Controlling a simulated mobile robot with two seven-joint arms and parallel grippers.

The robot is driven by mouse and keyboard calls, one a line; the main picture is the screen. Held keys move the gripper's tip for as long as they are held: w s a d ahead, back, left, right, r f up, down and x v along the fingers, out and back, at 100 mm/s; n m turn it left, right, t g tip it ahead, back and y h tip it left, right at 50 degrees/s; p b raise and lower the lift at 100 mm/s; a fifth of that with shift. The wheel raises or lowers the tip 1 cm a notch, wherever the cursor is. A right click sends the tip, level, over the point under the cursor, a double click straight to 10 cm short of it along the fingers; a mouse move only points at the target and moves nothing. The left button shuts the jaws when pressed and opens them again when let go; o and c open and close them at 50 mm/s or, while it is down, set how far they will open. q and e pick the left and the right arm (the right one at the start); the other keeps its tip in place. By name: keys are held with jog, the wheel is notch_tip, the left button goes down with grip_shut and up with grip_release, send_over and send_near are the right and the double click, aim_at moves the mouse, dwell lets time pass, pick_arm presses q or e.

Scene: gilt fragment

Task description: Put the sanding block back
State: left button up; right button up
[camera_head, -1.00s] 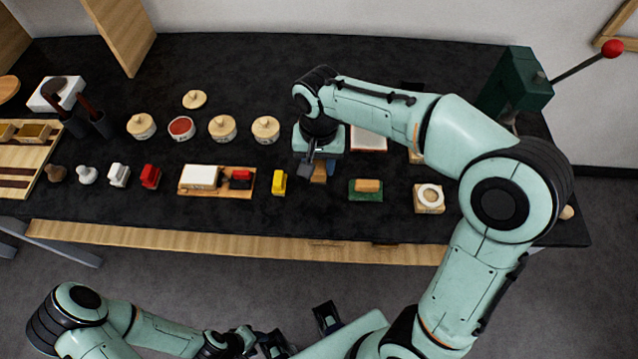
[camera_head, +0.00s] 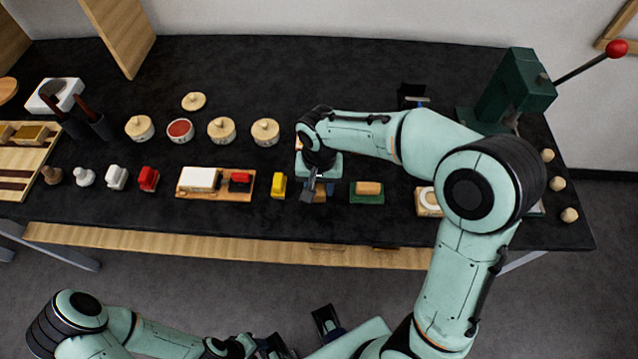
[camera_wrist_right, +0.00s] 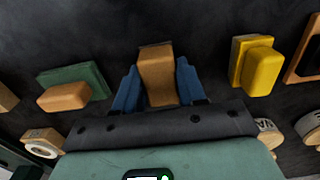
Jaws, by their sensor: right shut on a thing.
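The sanding block, which I take to be the tan block with a dark far edge (camera_wrist_right: 158,75), is between the blue fingers of my right gripper (camera_wrist_right: 157,88). The fingers are shut on its two sides. In the head view my right gripper (camera_head: 314,190) is low over the front part of the black table, between a yellow block and a green pad, and mostly covers the block. I cannot tell whether the block touches the table. My left gripper (camera_head: 300,335) is at the bottom edge, away from the table, its dark fingers apart and empty.
The yellow block (camera_head: 278,185) stands close on the left. The green pad (camera_head: 366,198) with a tan block on it is close on the right. A wooden piece with a white ring (camera_head: 428,201) lies farther right. A green press (camera_head: 513,90) stands at the back right.

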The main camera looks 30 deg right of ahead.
aim_at(319, 185)
jog(key=o, duration=1)
jog(key=shift+f, duration=0.1)
jog(key=shift+r, duration=0.35)
notch_tip(319, 185, up, 12)
jog(key=p, duration=0.2)
jog(key=shift+f, duration=0.15)
